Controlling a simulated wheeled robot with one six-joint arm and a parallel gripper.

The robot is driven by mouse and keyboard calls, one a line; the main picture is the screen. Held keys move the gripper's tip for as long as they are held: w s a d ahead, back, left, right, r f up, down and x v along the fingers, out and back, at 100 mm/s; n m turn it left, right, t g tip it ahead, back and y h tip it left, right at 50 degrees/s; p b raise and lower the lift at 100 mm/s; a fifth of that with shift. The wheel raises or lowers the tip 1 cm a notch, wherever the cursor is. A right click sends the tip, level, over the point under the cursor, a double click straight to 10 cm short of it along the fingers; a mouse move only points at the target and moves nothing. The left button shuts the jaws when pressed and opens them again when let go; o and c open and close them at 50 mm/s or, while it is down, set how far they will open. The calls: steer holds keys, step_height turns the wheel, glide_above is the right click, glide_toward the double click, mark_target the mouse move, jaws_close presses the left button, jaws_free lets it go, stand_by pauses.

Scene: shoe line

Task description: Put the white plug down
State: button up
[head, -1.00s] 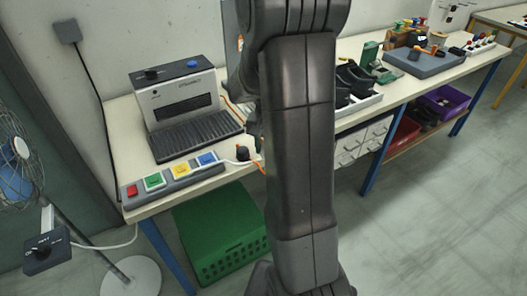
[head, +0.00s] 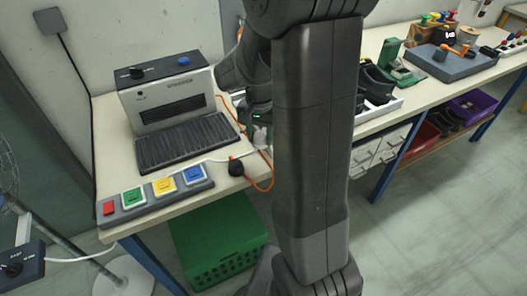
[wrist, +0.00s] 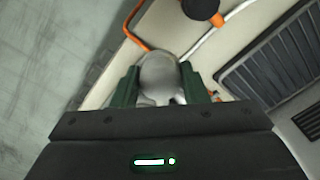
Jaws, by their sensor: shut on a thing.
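The white plug (wrist: 160,74) is between the two green fingers of my gripper (wrist: 161,84) in the wrist view. The fingers are shut on it from both sides. The plug's lower part is partly hidden by the gripper body. In the head view my gripper (head: 259,120) is over the pale bench, right of the ribbed machine, with the pale plug (head: 260,138) showing small below it. I cannot tell whether the plug touches the bench top.
A black round plug (head: 236,167) with an orange cable lies close by, near the bench's front edge. The grey machine (head: 170,105) with a ribbed ramp is to the left. A button strip (head: 155,194) lies along the front. A green crate (head: 215,250) stands below.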

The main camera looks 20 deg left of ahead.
mark_target(260, 134)
step_height(260, 134, down, 7)
steer(key=shift+s+f, duration=0.1)
steer(key=shift+f, duration=0.1)
stand_by(0.3)
steer(key=shift+f, duration=0.15)
steer(key=o, duration=1.3)
step_height(260, 134, up, 12)
steer(key=shift+r, duration=0.15)
